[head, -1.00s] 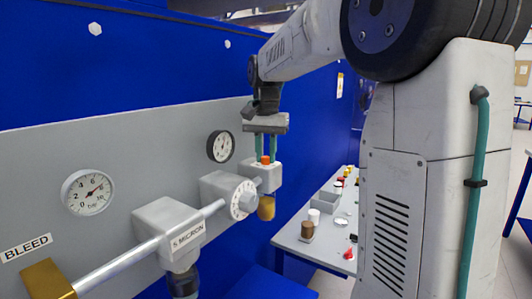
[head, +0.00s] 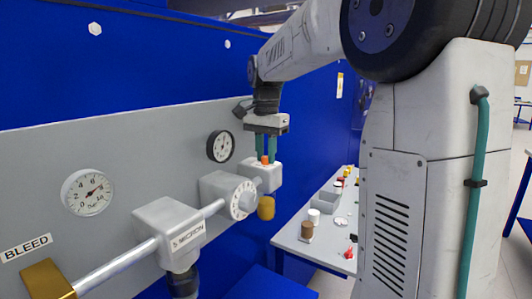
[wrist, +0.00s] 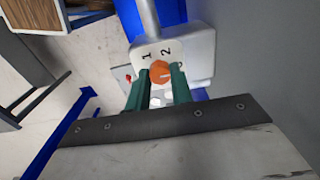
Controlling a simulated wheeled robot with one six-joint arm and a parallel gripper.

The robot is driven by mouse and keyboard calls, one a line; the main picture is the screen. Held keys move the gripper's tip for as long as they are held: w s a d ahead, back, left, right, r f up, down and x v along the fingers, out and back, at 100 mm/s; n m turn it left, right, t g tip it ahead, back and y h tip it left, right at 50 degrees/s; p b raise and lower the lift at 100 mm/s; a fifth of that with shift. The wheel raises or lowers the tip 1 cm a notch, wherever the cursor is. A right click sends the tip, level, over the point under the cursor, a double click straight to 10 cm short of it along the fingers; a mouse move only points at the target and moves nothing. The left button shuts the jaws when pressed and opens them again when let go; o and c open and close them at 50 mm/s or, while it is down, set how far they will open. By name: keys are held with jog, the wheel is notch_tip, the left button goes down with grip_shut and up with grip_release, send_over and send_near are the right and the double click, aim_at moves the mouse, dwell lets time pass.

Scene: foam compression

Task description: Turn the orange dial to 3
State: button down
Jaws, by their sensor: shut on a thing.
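The orange dial (head: 265,160) sits on top of a pale grey valve block (head: 264,178) at the right end of the pipe run. In the wrist view the dial (wrist: 159,72) shows between my two green fingers, with the printed numbers 1 and 2 beside it. A further mark right of the 2 is partly hidden by the right finger. My gripper (head: 266,152) points down from above and is shut on the dial. A small pale line shows on the dial, but I cannot tell which number it points to.
A white round scale (head: 243,199) and a grey block stand left of the valve. Gauges (head: 88,192) are on the grey panel behind. An amber bowl (head: 266,208) hangs below the valve. A white table (head: 325,255) with small items stands to the right.

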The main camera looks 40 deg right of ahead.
aim_at(266, 157)
jog(key=c, duration=1.2)
grip_release()
jog(key=shift+c, duration=0.2)
jog(key=shift+r, duration=0.1)
notch_tip(266, 157, up, 8)
jog(key=shift+f, duration=0.15)
jog(key=shift+a, duration=0.1)
jog(key=s+a+f+n, duration=0.2)
jog(key=s+a+n, duration=0.1)
jog(key=s+a, duration=0.25)
jog(key=s+a+f+n, duration=0.3)
jog(key=s+a, duration=0.1)
jog(key=s, duration=0.3)
jog(key=s+a+f+n, duration=0.3)
jog(key=s+f+n, duration=0.1)
jog(key=s+f, duration=0.2)
jog(key=s+a+f+n+t, duration=0.1)
jog(key=s+a+f+n, duration=0.2)
jog(key=s+f, duration=0.4)
jog(key=shift+s+a+n, duration=0.2)
jog(key=shift+s+n, duration=0.4)
jog(key=shift+s, duration=0.45)
